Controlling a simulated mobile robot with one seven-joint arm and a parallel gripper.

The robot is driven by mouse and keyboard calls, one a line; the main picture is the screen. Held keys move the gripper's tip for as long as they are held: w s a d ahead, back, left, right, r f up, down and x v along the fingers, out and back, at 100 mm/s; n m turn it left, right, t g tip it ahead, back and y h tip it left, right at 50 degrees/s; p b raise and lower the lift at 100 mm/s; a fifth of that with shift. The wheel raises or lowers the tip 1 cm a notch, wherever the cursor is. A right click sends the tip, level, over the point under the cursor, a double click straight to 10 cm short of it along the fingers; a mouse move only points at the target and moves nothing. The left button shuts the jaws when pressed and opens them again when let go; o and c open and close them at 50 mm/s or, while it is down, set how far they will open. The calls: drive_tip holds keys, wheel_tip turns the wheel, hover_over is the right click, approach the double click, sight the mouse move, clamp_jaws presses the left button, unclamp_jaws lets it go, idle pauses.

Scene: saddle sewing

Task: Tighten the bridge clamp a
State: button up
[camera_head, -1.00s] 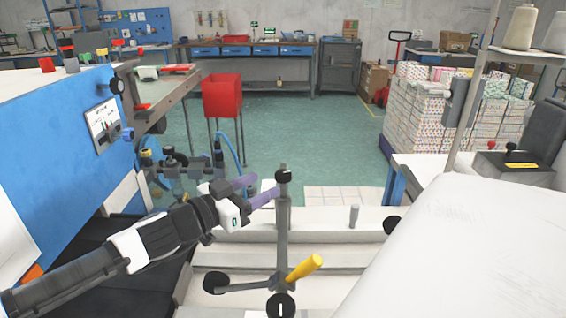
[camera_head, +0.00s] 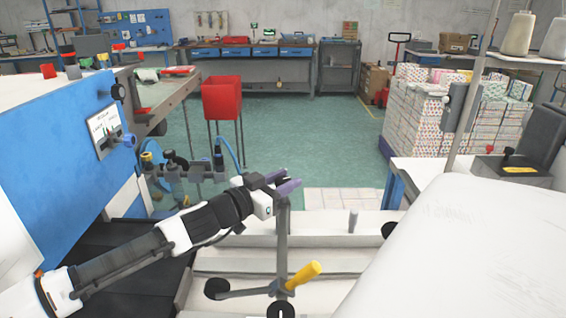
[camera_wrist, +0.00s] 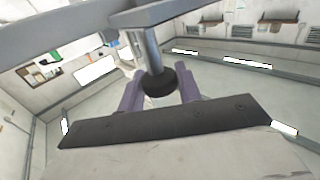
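A grey metal clamp (camera_head: 282,238) stands upright on the pale machine bed in the head view; I take it for the bridge clamp. It has a yellow handle (camera_head: 304,275) low down and round black pads at its base. My gripper (camera_head: 290,181), with purple fingers, is at the top of its post and hides the top end. In the wrist view a round black knob (camera_wrist: 159,82) on a grey rod lies between the two fingers of my gripper (camera_wrist: 160,92). The fingers are spread, one on each side of the knob; I cannot tell whether either touches it.
A large white covered form (camera_head: 470,250) fills the lower right. A blue machine panel (camera_head: 60,165) stands at the left, beside my arm. A short grey peg (camera_head: 353,219) rises from the bed right of the clamp.

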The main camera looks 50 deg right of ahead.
drive_tip(key=c, duration=0.4)
drive_tip(key=shift+c, duration=0.2)
drive_tip(key=shift+r+m+g+p, duration=0.1)
drive_tip(key=shift+m+g+p, duration=0.2)
drive_tip(key=shift+g+p, duration=0.2)
drive_tip(key=m+g+y+p, duration=0.1)
drive_tip(key=m+g+p, duration=0.1)
drive_tip(key=shift+w+r+g, duration=0.1)
drive_tip(key=shift+g, duration=0.2)
drive_tip(key=m+g+y, duration=0.2)
drive_tip(key=g, duration=0.2)
drive_tip(key=shift+m+p, duration=0.3)
drive_tip(key=shift+p, duration=0.1)
drive_tip(key=m+g+y, duration=0.3)
drive_tip(key=m+g+y+b, duration=0.1)
drive_tip(key=y, duration=0.1)
drive_tip(key=shift+d+f+g, duration=0.1)
drive_tip(key=shift+f+g, duration=0.2)
drive_tip(key=m+g+y, duration=0.1)
drive_tip(key=m+y, duration=0.2)
drive_tip(key=y, duration=0.1)
drive_tip(key=m+g+y+b, duration=0.1)
drive_tip(key=m+g+y, duration=0.1)
drive_tip(key=y, duration=0.2)
drive_tip(key=shift+m, duration=0.4)
drive_tip(key=shift+r+y, duration=0.1)
drive_tip(key=shift+y, duration=0.2)
